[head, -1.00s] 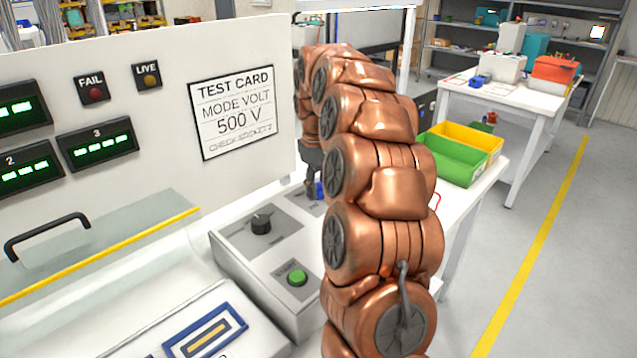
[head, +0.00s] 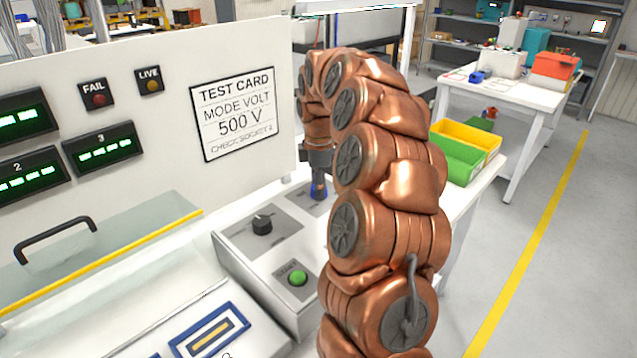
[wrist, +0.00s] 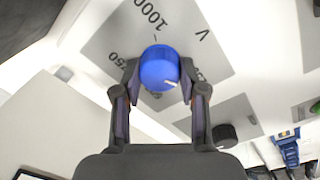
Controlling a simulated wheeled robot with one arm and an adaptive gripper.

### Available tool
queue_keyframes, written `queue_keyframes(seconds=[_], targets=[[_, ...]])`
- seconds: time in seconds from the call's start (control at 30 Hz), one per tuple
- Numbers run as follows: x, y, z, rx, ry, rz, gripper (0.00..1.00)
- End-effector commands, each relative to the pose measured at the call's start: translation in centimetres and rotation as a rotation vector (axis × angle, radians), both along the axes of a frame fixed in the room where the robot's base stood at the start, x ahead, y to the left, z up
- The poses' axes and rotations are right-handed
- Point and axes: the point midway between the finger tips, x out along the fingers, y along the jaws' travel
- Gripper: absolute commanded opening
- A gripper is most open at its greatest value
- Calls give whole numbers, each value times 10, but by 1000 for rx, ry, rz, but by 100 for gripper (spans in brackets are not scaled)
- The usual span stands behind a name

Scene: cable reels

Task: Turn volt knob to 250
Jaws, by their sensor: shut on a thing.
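The blue volt knob (wrist: 158,66) sits on a grey dial plate (wrist: 108,48) in the wrist view. Its white mark is at the lower right of its top. The plate shows "1000" above the knob, "V" at upper right and a label ending in "50" at left; other print is partly hidden by the fingers. My gripper (wrist: 159,74) is shut on the knob, one finger on each side. In the head view my gripper (head: 319,180) points down over the knob, of which a bit of blue shows at its tip.
A black knob (head: 262,224) and a green button (head: 298,278) are on the same console, left of my arm. A test card (head: 236,114) reads "MODE VOLT 500 V". Green (head: 460,162) and yellow bins stand right of my arm.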

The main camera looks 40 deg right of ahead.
Motion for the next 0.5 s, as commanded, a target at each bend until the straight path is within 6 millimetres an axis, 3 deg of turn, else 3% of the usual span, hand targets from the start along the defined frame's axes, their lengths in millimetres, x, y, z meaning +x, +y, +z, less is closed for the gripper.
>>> queue_keyframes(seconds=[0.5], targets=[[0, 0, 0, 0, 1, 65, 7]])
